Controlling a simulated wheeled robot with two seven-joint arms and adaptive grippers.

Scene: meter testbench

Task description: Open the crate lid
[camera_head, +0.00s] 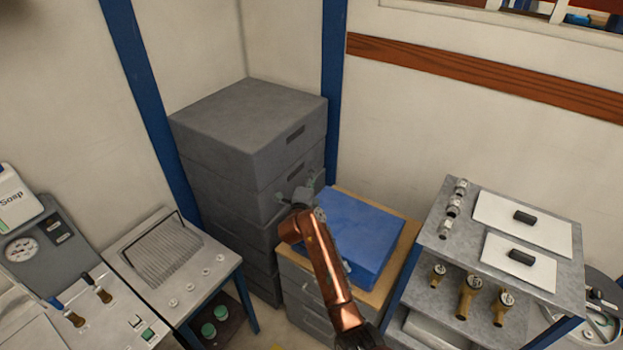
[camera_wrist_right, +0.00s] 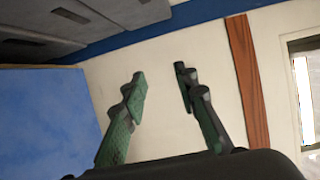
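A stack of grey crates (camera_head: 250,155) stands in the corner in the head view, its flat top (camera_head: 248,108) closed. A dark handle slot shows on the front of the upper crate. A blue box (camera_head: 362,235) with a flat, closed top sits on a wood-topped grey cabinet right of the stack. My right gripper (camera_head: 298,188) is in front of the stack, by the left edge of the blue box. In the wrist view its two green fingers (camera_wrist_right: 161,80) are apart with nothing between them. The blue surface (camera_wrist_right: 45,120) and grey crates (camera_wrist_right: 70,25) show at left there. My left gripper is out of view.
A metal bench (camera_head: 455,240) with white plates and brass fittings stands at right. A ribbed unit (camera_head: 165,255) and a gauge panel (camera_head: 40,245) stand at left. A blue post (camera_head: 334,90) rises behind the stack. The space above the stack is clear.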

